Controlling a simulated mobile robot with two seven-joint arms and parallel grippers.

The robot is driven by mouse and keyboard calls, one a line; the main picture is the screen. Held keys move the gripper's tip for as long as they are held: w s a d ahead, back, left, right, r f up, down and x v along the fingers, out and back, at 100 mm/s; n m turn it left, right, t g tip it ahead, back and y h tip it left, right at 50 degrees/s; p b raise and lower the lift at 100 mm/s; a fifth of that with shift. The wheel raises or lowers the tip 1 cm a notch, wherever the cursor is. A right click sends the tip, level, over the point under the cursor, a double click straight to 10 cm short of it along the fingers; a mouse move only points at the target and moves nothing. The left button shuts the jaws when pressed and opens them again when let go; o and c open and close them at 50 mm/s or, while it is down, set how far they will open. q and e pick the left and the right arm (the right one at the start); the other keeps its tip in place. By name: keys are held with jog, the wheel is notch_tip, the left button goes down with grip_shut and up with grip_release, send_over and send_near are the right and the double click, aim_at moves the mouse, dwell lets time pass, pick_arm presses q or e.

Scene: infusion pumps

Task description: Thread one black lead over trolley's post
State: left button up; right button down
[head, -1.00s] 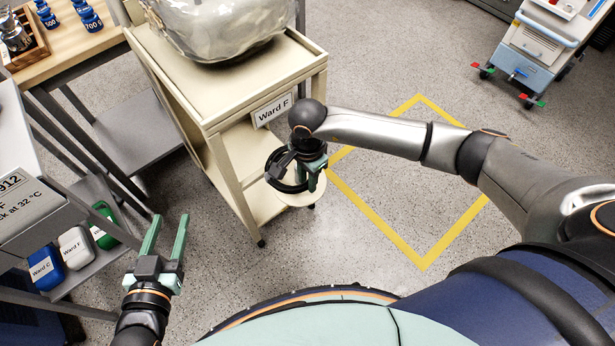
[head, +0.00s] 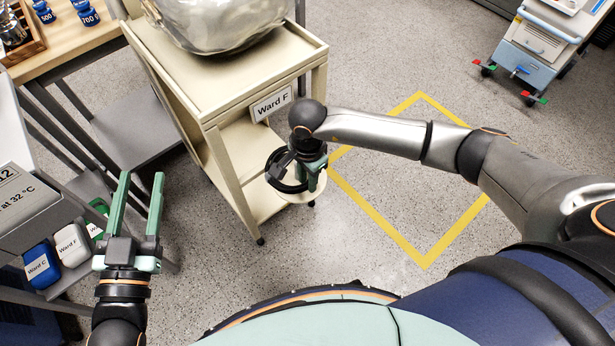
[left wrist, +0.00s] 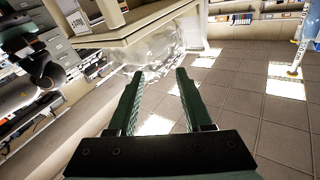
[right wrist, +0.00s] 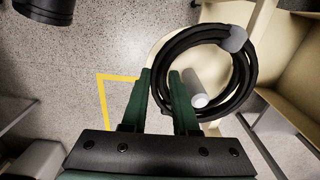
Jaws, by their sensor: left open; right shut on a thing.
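The black lead (right wrist: 243,82) is a coiled ring with a grey clip; it also shows in the head view (head: 271,172). My right gripper (right wrist: 160,76) is shut on the coil's near side, at the front corner of the cream trolley (head: 213,118) labelled "Ward F". A short pale post (right wrist: 196,88) shows inside the ring's outline in the right wrist view, over a round cream plate (head: 292,198). I cannot tell whether the ring is around the post or only above it. My left gripper (head: 141,178) is open and empty, at the lower left.
A large shiny wrapped bundle (head: 215,25) sits on the trolley's top. A grey shelf unit with labelled containers (head: 70,246) stands near my left gripper. A yellow floor square (head: 418,262) lies right of the trolley. A blue-and-white cart (head: 535,45) stands at the far right.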

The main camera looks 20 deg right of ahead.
jog(key=shift+f+b, duration=0.55)
jog(key=shift+f, duration=0.1)
jog(key=shift+f+b, duration=0.3)
jog(key=shift+f, duration=0.05)
pick_arm(q)
jog(key=s+r+m+t+h, duration=0.1)
jog(key=s+r+m+h, duration=0.1)
jog(key=r, duration=0.4)
jog(key=s+d+r+m+t+h, duration=0.1)
jog(key=r+m+t+h, duration=0.1)
jog(key=r, duration=0.3)
jog(key=shift+s+r+t+h, duration=0.3)
jog(key=shift+s+r+h, duration=0.1)
jog(key=shift+h, duration=0.4)
pick_arm(e)
jog(key=shift+f, duration=0.25)
jog(key=c, duration=0.6)
grip_release()
